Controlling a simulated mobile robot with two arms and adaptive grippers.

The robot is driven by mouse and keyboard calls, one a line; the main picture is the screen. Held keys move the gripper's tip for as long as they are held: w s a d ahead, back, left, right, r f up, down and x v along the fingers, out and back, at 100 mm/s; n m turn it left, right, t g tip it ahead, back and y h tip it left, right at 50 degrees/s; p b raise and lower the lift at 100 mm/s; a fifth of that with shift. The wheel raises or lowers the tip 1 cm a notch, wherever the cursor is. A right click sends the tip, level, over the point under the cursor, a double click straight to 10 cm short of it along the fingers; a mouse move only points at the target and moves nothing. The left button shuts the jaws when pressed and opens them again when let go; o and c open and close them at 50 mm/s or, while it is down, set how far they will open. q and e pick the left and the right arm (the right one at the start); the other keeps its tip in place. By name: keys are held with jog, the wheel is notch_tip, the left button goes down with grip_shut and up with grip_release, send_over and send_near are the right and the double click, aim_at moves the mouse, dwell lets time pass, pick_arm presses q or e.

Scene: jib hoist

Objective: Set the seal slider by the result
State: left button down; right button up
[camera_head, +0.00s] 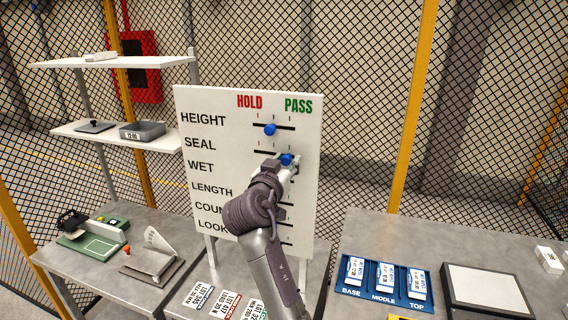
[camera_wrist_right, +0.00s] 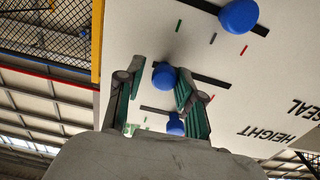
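A white board (camera_head: 219,102) carries rows of sliders under the words HOLD and PASS. The blue seal knob (camera_head: 287,159) sits toward the PASS side of its slot. In the right wrist view, which is turned upside down, the seal knob (camera_wrist_right: 163,76) is at the green-tick end of its slot (camera_wrist_right: 208,78). My right gripper (camera_wrist_right: 160,88) is open, with one finger on each side of this knob. The right-hand finger in that view seems to touch it; a small gap shows at the other. My right gripper (camera_head: 285,165) hides part of the lower rows in the head view. My left gripper is not in view.
The height knob (camera_head: 270,129) sits near mid-slot just above. Another blue knob (camera_wrist_right: 238,15) is close on the other side. A shelf (camera_head: 130,63) and a table with a green device (camera_head: 95,243) stand left. A blue tray (camera_head: 385,296) lies right.

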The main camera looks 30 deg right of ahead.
jog(key=shift+o, duration=0.5)
jog(key=shift+s+d, duration=0.15)
jog(key=shift+d, duration=0.15)
jog(key=shift+a, duration=0.6)
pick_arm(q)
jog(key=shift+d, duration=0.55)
pick_arm(e)
jog(key=v, duration=0.6)
jog(key=shift+s, duration=0.45)
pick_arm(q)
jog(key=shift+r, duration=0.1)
